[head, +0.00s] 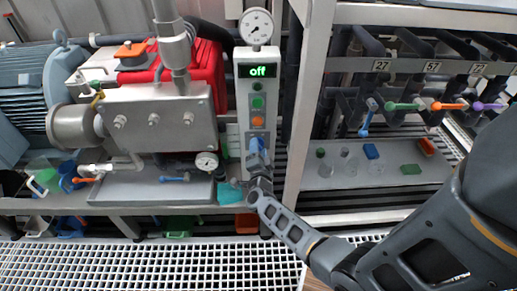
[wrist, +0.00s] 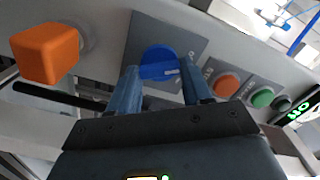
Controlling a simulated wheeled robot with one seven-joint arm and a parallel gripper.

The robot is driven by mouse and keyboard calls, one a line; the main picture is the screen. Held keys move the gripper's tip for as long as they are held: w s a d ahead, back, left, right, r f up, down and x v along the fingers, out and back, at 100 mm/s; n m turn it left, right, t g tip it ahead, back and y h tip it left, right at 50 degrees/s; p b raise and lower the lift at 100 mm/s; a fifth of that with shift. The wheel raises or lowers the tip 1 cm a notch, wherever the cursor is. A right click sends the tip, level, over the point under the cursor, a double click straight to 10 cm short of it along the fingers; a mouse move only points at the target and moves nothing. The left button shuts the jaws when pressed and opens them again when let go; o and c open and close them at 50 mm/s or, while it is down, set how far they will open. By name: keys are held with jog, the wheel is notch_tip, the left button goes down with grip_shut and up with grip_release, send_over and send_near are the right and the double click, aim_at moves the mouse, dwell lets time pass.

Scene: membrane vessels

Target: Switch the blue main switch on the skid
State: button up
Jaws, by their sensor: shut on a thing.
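The blue main switch (wrist: 158,62) is a round blue knob on a grey plate in the wrist view. It also shows in the head view (head: 255,143), low on the white control column (head: 243,100) and partly hidden by my gripper. My gripper (head: 256,160) is at the front of that switch. In the wrist view the two blue-grey fingers of my gripper (wrist: 160,80) stand on either side of the knob and are shut on it. The display (head: 263,71) above reads "off" in green.
An orange button (head: 258,121) and a green button (head: 258,102) sit above the switch. A round gauge (head: 256,27) tops the column. An orange block (wrist: 45,53) is near the fingers in the wrist view. A steel frame post (head: 303,110) stands right of the column.

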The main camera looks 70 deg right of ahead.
dwell(0.4)
jog(key=o, duration=1.1)
jog(key=shift+c, duration=0.2)
jog(key=v, duration=0.8)
jog(key=shift+p, duration=0.45)
jog(key=s+a+r+n+t+y, duration=0.3)
jog(key=a+r+n, duration=0.15)
jog(key=a, duration=0.25)
jog(key=s+a+r+n+t+y, duration=0.3)
jog(key=a+n, duration=0.3)
jog(key=a, duration=0.1)
jog(key=s+a+r+n+t+y, duration=0.3)
jog(key=a+n, duration=0.2)
jog(key=a, duration=0.2)
jog(key=s+a+r+n+y, duration=0.3)
jog(key=s+a+r+n, duration=0.2)
jog(key=r, duration=0.2)
jog(key=s+a+r+n+g+y, duration=0.1)
jog(key=s+a+r+n+y, duration=0.3)
jog(key=r, duration=0.3)
jog(key=shift+s+a+r+n+y, duration=0.3)
jog(key=shift+s+a+n, duration=0.15)
jog(key=shift+a, duration=0.35)
